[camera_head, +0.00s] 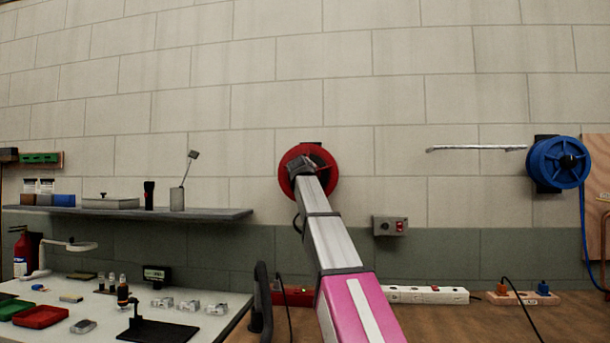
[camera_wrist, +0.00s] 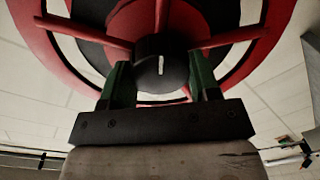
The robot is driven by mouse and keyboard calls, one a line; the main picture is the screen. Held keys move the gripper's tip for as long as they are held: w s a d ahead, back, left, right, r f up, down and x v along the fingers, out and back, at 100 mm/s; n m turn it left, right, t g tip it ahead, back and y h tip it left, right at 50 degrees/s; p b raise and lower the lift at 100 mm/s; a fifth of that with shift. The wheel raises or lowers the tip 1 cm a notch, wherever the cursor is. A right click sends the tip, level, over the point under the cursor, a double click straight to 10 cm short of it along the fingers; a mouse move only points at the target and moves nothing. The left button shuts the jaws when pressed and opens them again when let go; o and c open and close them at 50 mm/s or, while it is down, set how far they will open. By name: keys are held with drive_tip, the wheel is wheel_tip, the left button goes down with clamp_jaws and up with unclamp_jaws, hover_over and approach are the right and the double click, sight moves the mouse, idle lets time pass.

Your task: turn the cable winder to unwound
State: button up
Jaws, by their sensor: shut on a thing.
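The cable winder is a red wheel (camera_head: 325,160) mounted on the block wall, in the middle of the head view. It fills the top of the wrist view as a red rim with spokes (camera_wrist: 95,32) around a black knob (camera_wrist: 161,68) with a white mark. My gripper (camera_wrist: 162,85) is shut on the black knob, with one green finger at each side of it. In the head view my arm reaches up to the red wheel and hides its lower middle and my fingers.
A blue reel (camera_head: 557,163) hangs on the wall at the right. A grey switch box (camera_head: 390,226) is right of my arm. A shelf (camera_head: 150,212) with small items is at the left, above a cluttered bench (camera_head: 225,293).

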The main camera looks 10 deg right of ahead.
drive_tip(key=m, duration=0.6)
drive_tip(key=shift+s+d, duration=0.1)
drive_tip(key=shift+d, duration=0.05)
drive_tip(key=m, duration=0.6)
drive_tip(key=shift+d+f+m+t, duration=0.1)
drive_tip(key=shift+m+t, duration=0.2)
drive_tip(key=m, duration=0.6)
drive_tip(key=shift+d+f+m, duration=0.1)
drive_tip(key=shift+f+m, duration=0.05)
drive_tip(key=shift+m, duration=0.25)
drive_tip(key=m+h, duration=0.1)
drive_tip(key=m, duration=0.5)
drive_tip(key=shift+s+f+m, duration=0.1)
drive_tip(key=shift+m, duration=0.3)
drive_tip(key=o, duration=0.9)
drive_tip(key=shift+o, duration=0.2)
